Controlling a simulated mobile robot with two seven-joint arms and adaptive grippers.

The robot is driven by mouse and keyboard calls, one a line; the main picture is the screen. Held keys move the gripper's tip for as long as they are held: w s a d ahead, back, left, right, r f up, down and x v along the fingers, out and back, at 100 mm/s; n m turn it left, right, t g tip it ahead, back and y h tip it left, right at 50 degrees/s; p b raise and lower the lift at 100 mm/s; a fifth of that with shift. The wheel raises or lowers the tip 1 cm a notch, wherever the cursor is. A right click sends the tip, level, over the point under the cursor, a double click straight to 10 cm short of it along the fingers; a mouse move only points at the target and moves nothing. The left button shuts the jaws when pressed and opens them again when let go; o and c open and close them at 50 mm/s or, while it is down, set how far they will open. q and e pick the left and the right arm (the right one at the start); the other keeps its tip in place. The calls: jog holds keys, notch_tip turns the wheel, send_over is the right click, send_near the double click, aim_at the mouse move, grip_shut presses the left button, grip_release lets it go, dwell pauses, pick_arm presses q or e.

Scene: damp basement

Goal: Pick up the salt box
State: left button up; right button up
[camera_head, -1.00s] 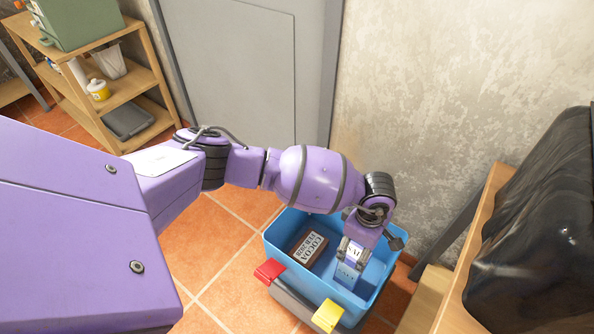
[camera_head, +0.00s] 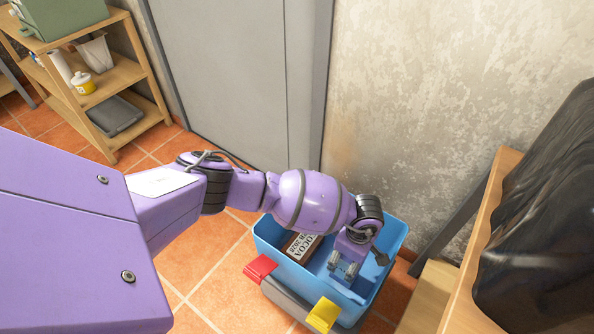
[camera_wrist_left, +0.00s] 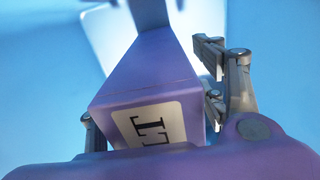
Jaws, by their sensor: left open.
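The salt box (camera_wrist_left: 150,80) is a blue-violet carton with a pale label, part of whose lettering shows in the left wrist view. It is inside the blue crate (camera_head: 392,252). In the head view my left gripper and wrist cover most or all of it. My left gripper (camera_head: 343,269) is open, low inside the crate at its right part. In the left wrist view its fingers are on either side of the box; the left finger is partly hidden behind it. I cannot tell whether they touch it. My right gripper is not in view.
A brown cocoa box (camera_head: 302,246) lies in the crate, left of my gripper. A wooden bench (camera_head: 492,205) with a black bag (camera_head: 545,215) stands right. A wooden shelf (camera_head: 115,78) stands far left.

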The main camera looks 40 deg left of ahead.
pick_arm(q)
jog(key=shift+w+r, duration=0.15)
jog(key=shift+w, duration=0.05)
grip_shut()
dwell(0.3)
